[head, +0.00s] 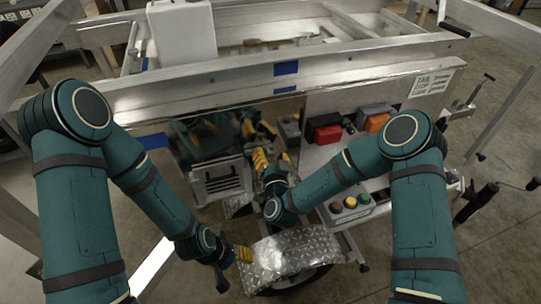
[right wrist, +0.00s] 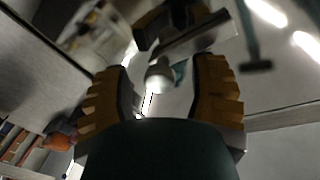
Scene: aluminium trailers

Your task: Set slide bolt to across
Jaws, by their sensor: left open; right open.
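I cannot clearly make out the slide bolt in either view. My right gripper (head: 264,162) is in the middle of the head view, below the trailer's front rail, with its yellow pads close to a shiny panel. In the right wrist view my right gripper (right wrist: 160,70) is open, its two ribbed pads apart. A pale rounded knob-like thing (right wrist: 159,76) shows between the pads; I cannot tell if it is touched or what it is. My left gripper (head: 243,254) is open, low in the head view, beside the diamond-plate fender (head: 290,252).
The trailer rail (head: 350,66) runs across above both grippers. A board at right carries a red box (head: 324,128), an orange box (head: 377,122) and coloured buttons (head: 350,203). A grey vented box (head: 221,180) is left of my right gripper. Open floor (head: 490,240) lies at right.

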